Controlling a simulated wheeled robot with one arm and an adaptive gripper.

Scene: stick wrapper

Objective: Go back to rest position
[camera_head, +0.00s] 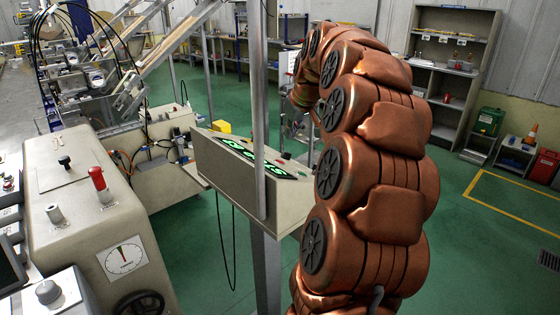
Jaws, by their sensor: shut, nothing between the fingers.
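My copper-coloured arm rises at the right of centre and curls over at the top, its end pointing down behind the nearer links. My gripper (311,150) shows only as a small grey sliver beside the arm, above the right end of the control console. It looks shut and empty. Most of it is hidden by the arm. The sloped beige control console (222,172) has a lit green display (258,160) and several small buttons.
A grey metal post (257,110) stands right in front of the console. A beige machine cabinet (75,215) with a red-topped lever (99,184) and a dial (123,257) fills the left. Shelves (452,75) stand at the back right. Green floor (480,250) is open at right.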

